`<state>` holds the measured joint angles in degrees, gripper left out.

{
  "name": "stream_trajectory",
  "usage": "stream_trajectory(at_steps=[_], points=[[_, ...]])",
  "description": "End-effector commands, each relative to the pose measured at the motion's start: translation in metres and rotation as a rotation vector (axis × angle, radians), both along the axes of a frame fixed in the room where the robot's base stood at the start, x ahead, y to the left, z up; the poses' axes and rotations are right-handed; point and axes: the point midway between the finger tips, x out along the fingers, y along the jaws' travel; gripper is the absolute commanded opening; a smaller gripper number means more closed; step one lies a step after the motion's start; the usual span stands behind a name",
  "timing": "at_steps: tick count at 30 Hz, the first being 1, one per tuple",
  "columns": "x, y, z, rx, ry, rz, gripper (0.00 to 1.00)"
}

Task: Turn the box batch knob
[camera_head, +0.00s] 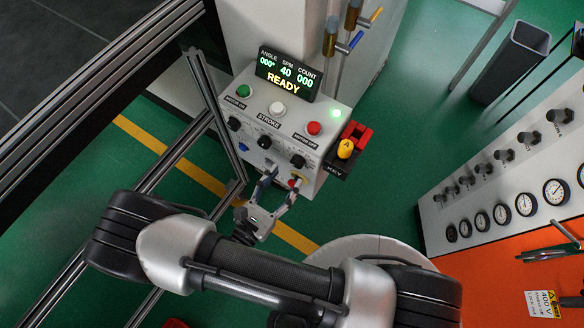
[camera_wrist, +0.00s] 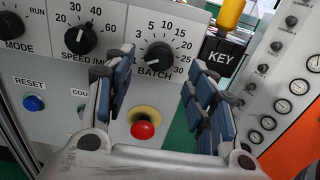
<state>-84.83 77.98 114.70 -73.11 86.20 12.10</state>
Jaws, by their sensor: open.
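In the head view the BATCH knob (camera_head: 298,161) is the rightmost of the black knobs on the sloping box front. My gripper (camera_head: 283,177) is open and empty in front of the panel's lower right part. In the wrist view my gripper's fingers (camera_wrist: 158,72) stand apart, one to the left and one to the right of the BATCH knob. I cannot tell whether they touch the panel. The knob's pointer setting is hard to read.
The SPEED knob (camera_wrist: 80,40) is close to the left finger. A red button with a yellow collar (camera_wrist: 143,130) lies below, between the fingers. A yellow key handle (camera_head: 345,149) stands at the box's right. The display (camera_head: 286,74) reads READY. A gauge panel (camera_head: 500,190) stands farther right.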

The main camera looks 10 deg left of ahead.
Motion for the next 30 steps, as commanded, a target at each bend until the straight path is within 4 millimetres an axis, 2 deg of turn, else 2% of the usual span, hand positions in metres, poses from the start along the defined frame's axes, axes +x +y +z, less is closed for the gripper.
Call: stream_trajectory(at_steps=[3, 9, 20, 30], points=[[0.02, -0.009, 0.0, 0.001, 0.0, -0.005, 0.51], [0.038, -0.016, 0.0, 0.001, 0.0, -0.002, 0.51], [0.042, -0.017, 0.0, 0.002, 0.0, 0.001, 0.5], [0.042, -0.017, 0.0, 0.002, 0.0, 0.0, 0.28]])
